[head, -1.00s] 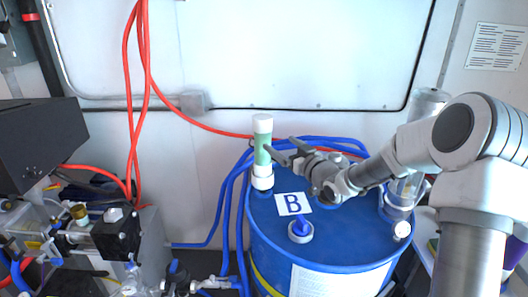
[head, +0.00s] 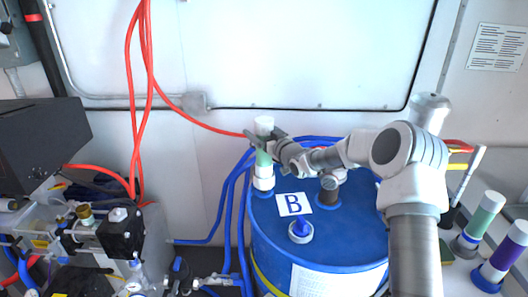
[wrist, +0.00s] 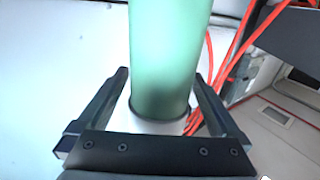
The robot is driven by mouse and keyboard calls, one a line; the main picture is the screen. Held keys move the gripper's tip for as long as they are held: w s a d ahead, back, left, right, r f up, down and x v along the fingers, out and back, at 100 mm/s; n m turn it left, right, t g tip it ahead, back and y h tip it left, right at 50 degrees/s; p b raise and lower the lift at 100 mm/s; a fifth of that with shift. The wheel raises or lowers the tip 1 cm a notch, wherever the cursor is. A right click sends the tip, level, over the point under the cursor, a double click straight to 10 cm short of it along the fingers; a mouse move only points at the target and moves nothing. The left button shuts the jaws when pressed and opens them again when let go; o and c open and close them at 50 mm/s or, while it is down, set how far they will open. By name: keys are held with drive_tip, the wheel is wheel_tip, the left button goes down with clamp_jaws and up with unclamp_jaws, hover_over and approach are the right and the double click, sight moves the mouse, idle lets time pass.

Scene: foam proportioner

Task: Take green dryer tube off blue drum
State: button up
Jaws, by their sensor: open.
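The green dryer tube (head: 263,158) stands upright at the back left of the blue drum's top (head: 270,215). It has a white cap and a white lower collar. My gripper (head: 262,141) is at the tube's upper half, its fingers around it. In the wrist view the tube (wrist: 168,55) runs between the two open fingers of my gripper (wrist: 165,95), with a visible gap on each side.
A white label marked B (head: 294,204) and a blue-and-white cap (head: 300,231) are on the drum top, near a brown fitting (head: 329,188). Blue hoses (head: 229,200) and red hoses (head: 135,110) run behind and left. Another green tube (head: 484,217) and a purple tube (head: 508,248) stand at right.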

drive_tip(key=shift+w+a, duration=0.3)
drive_tip(key=shift+w, duration=0.2)
drive_tip(key=shift+r, duration=0.1)
clamp_jaws()
